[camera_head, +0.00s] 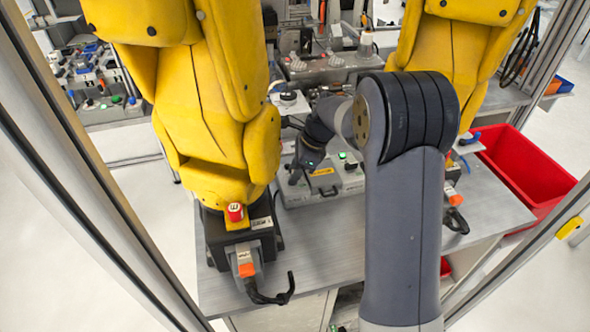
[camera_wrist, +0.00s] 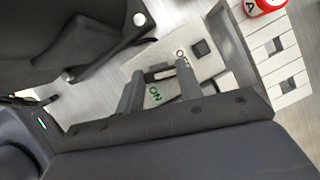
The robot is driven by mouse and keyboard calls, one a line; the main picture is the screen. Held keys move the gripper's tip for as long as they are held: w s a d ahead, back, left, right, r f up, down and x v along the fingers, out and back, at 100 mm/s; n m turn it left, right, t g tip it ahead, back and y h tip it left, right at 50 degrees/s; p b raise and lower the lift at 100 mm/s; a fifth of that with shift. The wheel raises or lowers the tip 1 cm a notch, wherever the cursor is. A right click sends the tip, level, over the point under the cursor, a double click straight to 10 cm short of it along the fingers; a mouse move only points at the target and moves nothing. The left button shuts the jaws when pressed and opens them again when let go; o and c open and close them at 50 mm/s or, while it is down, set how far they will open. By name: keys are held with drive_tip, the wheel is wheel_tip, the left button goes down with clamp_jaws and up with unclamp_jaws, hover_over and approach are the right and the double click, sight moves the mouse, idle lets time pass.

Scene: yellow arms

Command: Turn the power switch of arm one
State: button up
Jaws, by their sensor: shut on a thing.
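In the wrist view, the power switch (camera_wrist: 160,73) is a small dark handle on a light grey plate (camera_wrist: 208,62). A green "ON" label is below it and a dark "OFF" label is to its upper right. My gripper (camera_wrist: 160,78) has one finger on each side of the handle and is shut on it. The fingers partly cover the switch, and I cannot tell which label it points to. In the head view, my gripper (camera_head: 297,173) is at the left part of the grey control box (camera_head: 325,188); the switch itself is hidden there.
Two yellow arms (camera_head: 205,130) stand left and right of my arm. A red button (camera_head: 236,211) is on the left arm's base; a red button (camera_wrist: 262,6) also shows in the wrist view. A red bin (camera_head: 525,170) is at right. The front table top (camera_head: 330,245) is partly clear.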

drive_tip(key=shift+r+n+g+p, duration=0.2)
drive_tip(key=shift+n+g+p, duration=0.2)
drive_tip(key=shift+n+p, duration=0.35)
drive_tip(key=shift+w+f+n+g+p, duration=0.15)
drive_tip(key=shift+n+g+p, duration=0.2)
drive_tip(key=shift+n, duration=0.6)
drive_tip(key=o, duration=1)
drive_tip(key=b+v, duration=0.1)
drive_tip(key=v, duration=0.9)
drive_tip(key=shift+r, duration=0.35)
